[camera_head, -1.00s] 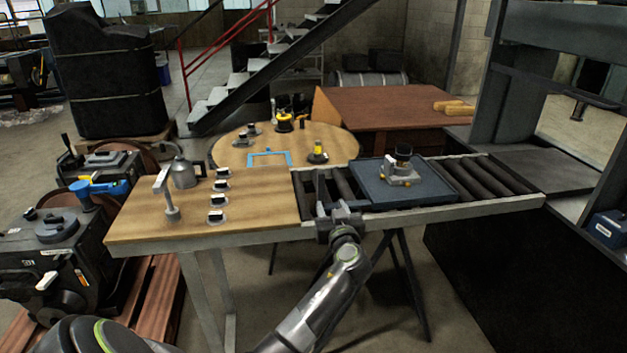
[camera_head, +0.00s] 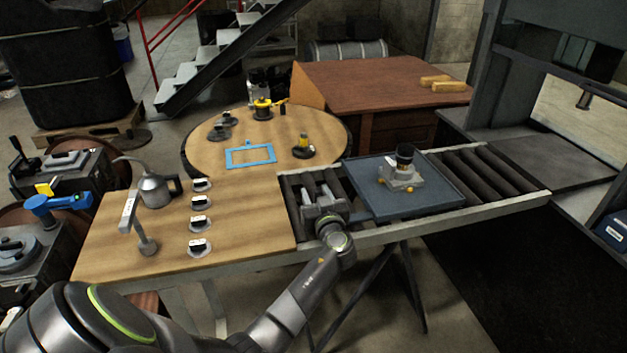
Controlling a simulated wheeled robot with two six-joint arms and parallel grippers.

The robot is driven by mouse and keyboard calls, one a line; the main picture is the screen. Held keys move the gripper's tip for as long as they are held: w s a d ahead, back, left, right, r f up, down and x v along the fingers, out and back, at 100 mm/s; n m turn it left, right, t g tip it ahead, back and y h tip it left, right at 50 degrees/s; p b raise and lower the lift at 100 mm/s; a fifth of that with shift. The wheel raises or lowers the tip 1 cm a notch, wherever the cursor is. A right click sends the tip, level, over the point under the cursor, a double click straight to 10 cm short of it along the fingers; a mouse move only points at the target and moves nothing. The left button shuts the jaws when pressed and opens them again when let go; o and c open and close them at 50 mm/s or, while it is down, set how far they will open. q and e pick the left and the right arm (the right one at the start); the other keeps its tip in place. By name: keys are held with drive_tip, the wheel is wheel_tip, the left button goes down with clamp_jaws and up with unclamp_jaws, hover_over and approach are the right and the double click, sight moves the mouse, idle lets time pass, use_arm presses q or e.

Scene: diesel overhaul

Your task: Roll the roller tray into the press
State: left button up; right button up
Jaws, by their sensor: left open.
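The roller tray (camera_head: 450,191) is a flat blue-grey tray lying on the black rollers of the conveyor (camera_head: 485,172). A small metal part with a black top (camera_head: 402,172) stands on it. The press (camera_head: 535,130) is the dark frame at the right, with its flat bed at the conveyor's far right end. The tray is apart from the press bed, with bare rollers between. My left gripper (camera_head: 318,192) is open and empty over the rollers just left of the tray, its fingers pointing away from me. My right gripper is not in view.
A wooden bench (camera_head: 240,225) left of the conveyor holds several small parts, an oil can (camera_head: 154,190) and a grey stand. Behind are a round table (camera_head: 225,150) with a blue frame and a brown table (camera_head: 385,90). The rollers right of the tray are clear.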

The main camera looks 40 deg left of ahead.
use_arm(q)
drive_tip(key=shift+w+a, duration=0.15)
drive_tip(key=shift+r, duration=0.1)
clamp_jaws()
idle(0.3)
